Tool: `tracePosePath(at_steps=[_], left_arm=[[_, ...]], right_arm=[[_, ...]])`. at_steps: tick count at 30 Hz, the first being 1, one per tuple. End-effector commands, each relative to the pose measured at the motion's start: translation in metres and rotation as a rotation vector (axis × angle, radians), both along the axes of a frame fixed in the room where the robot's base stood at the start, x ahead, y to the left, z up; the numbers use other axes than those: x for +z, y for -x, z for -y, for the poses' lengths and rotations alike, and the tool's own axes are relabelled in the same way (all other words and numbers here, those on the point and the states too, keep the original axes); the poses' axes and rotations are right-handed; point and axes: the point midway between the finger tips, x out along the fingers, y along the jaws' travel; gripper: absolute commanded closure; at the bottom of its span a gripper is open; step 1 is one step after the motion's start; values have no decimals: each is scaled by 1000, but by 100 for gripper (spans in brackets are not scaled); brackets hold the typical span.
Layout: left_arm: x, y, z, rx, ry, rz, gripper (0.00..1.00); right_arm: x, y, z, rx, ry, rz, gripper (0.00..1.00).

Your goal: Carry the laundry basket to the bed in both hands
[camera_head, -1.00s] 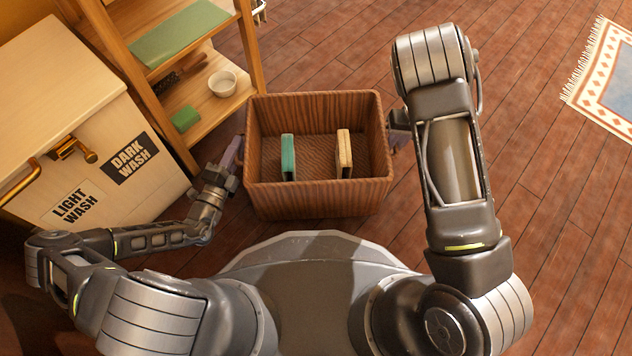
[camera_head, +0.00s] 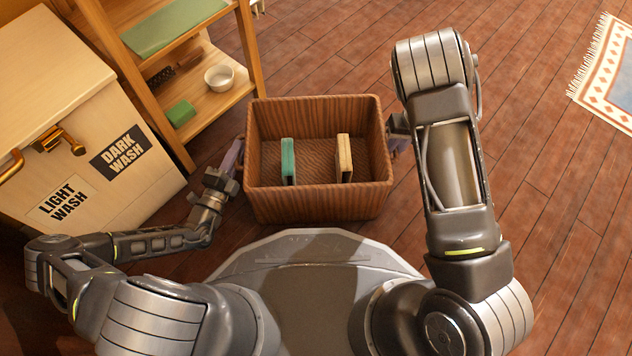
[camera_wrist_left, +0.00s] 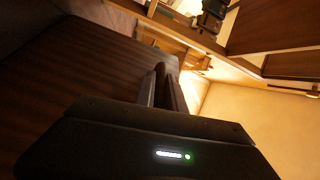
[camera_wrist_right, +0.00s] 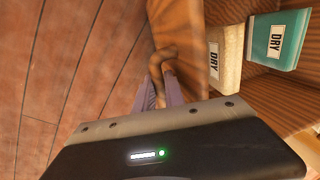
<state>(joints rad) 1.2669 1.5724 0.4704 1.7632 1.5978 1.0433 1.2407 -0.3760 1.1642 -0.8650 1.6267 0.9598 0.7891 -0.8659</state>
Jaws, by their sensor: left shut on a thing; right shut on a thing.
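The laundry basket (camera_head: 318,204) is a brown, ribbed, open-topped box in front of my body in the head view. Inside stand a teal block (camera_head: 288,160) and a cream block (camera_head: 344,158); the right wrist view shows both labelled DRY, the teal one (camera_wrist_right: 278,40) beyond the cream one (camera_wrist_right: 226,58). My left gripper (camera_head: 236,158) is shut at the basket's left side, and my right gripper (camera_head: 397,142) is shut at its right side. In the right wrist view the fingers (camera_wrist_right: 165,88) close around a brown handle (camera_wrist_right: 160,62). The left grip is dark and partly hidden. No bed is in view.
A cream hamper (camera_head: 85,185) marked LIGHT WASH and DARK WASH stands at the left. A wooden shelf unit (camera_head: 160,115) with a white bowl (camera_head: 219,77) stands close behind the basket's left. Wooden floor (camera_head: 560,200) is clear at the right, with a patterned rug (camera_head: 605,85) at the far right.

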Motion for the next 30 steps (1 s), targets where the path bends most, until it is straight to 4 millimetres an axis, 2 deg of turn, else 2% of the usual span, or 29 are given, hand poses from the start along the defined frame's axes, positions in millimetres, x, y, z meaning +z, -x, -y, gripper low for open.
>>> tracePosePath(at_steps=[1,8,16,27,30], left_arm=[[0,0,0,0,0,0,83],[0,0,0,0,0,0,64],[0,0,0,0,0,0,63],[0,0,1,-2,0,-2,33],[-1,1,1,-3,0,-3,27]], right_arm=[[0,0,0,0,0,0,83],[0,0,0,0,-1,0,64],[1,0,-2,1,-3,0,64],[1,-1,-3,2,-5,1,64],[1,-1,-3,2,-5,1,64]])
